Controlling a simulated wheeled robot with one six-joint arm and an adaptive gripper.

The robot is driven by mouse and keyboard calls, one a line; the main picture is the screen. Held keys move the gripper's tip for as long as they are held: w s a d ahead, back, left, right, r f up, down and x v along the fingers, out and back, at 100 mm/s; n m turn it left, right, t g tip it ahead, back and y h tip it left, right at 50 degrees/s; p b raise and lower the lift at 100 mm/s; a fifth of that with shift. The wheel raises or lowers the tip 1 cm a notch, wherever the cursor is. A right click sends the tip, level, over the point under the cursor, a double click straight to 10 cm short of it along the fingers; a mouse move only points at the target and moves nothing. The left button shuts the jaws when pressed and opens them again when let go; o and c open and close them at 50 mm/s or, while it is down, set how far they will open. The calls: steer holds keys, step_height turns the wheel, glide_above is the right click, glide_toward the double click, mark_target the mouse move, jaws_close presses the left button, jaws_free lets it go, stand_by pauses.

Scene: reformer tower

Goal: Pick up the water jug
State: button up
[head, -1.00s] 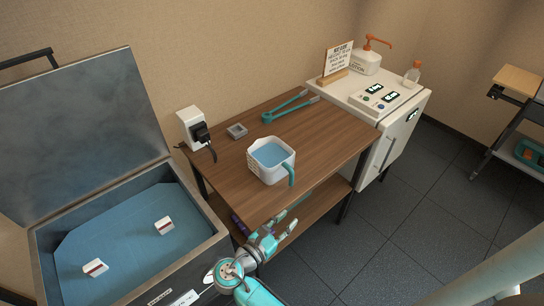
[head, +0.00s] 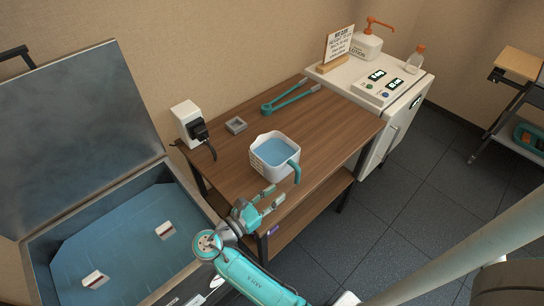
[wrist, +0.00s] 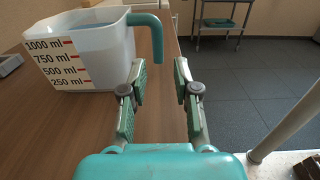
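The water jug (head: 268,163) is a white square measuring jug with blue water in it and a teal handle (head: 295,171). It stands upright on the wooden table (head: 222,166), near its front edge. In the wrist view the jug (wrist: 112,48) is at the upper left, with volume marks on its side and its handle (wrist: 157,36) toward the gripper. My gripper (head: 271,197) is open and empty, just in front of the jug and apart from it. In the wrist view the gripper's fingers (wrist: 160,85) are spread, with the handle beyond and slightly left of their gap.
Teal tongs (head: 291,97) and a small grey dish (head: 236,125) lie behind the jug. A socket box with a black plug (head: 198,130) is at the left. An open water tank (head: 120,240) with two white blocks adjoins on the left. A white cabinet (head: 352,83) stands right.

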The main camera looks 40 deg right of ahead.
mark_target(296, 176)
steer(key=shift+w+d, duration=0.2)
steer(key=shift+d, duration=2.5)
steer(key=shift+w+d, duration=0.2)
steer(key=shift+d, duration=2.5)
jaws_close()
